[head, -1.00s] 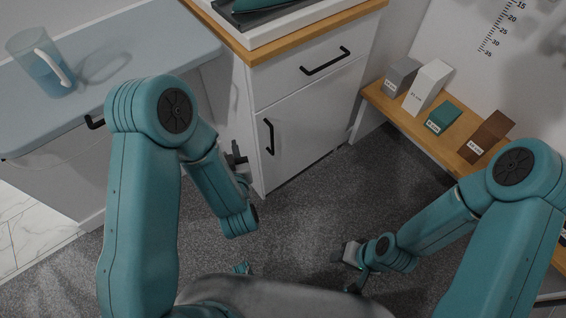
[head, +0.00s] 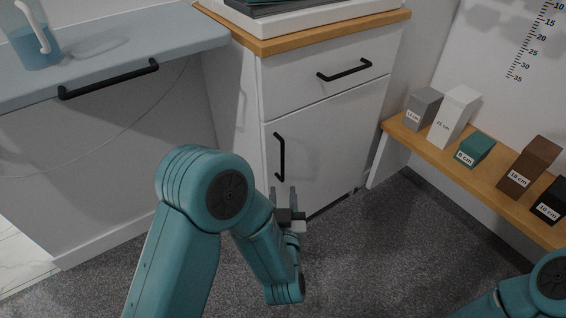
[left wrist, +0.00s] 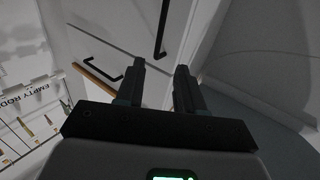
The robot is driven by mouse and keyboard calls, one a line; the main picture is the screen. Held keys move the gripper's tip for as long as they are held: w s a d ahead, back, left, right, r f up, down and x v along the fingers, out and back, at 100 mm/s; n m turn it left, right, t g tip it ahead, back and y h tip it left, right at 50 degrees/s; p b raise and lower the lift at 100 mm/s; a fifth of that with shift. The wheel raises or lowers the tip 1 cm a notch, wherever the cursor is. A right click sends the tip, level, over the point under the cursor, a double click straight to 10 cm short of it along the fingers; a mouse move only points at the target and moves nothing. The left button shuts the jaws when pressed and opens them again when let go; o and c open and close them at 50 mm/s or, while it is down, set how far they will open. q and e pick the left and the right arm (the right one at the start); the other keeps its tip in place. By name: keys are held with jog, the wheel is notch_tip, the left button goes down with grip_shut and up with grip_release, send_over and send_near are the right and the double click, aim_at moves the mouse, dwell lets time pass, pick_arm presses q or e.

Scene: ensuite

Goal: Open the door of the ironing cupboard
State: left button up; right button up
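The ironing cupboard is white with a wooden top (head: 340,32). Its lower door (head: 335,140) is closed and carries a vertical black handle (head: 280,157) near its left edge. My left gripper (head: 285,198) is just below the handle, in front of the door, with its fingers pointing up in the picture. In the left wrist view my left gripper (left wrist: 157,80) has its two fingers apart with nothing between them. A black handle, seemingly the door's (left wrist: 162,28), shows beyond the fingertips, not between them. Only part of my right arm shows at lower right; its gripper is out of view.
A drawer (head: 330,75) with a horizontal handle (head: 344,70) is above the door. A blue-grey counter (head: 120,45) with a jug (head: 35,45) is at left. A wooden shelf (head: 460,172) with several labelled blocks is at right. Grey carpet before the cupboard is clear.

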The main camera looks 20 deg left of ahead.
aim_at(283, 156)
pick_arm(q)
jog(key=b+x, duration=0.2)
jog(key=x, duration=1.1)
jog(key=shift+w+f, duration=0.1)
pick_arm(e)
jog(key=shift+w+d+f+t, duration=0.15)
jog(key=shift+w+f, duration=0.2)
jog(key=shift+f, duration=0.3)
jog(key=shift+w+d+f+t, duration=0.15)
jog(key=shift+w+f, duration=0.15)
jog(key=shift+f, duration=0.3)
pick_arm(q)
jog(key=shift+c, duration=0.3)
pick_arm(e)
jog(key=shift+a, duration=0.1)
pick_arm(q)
grip_shut()
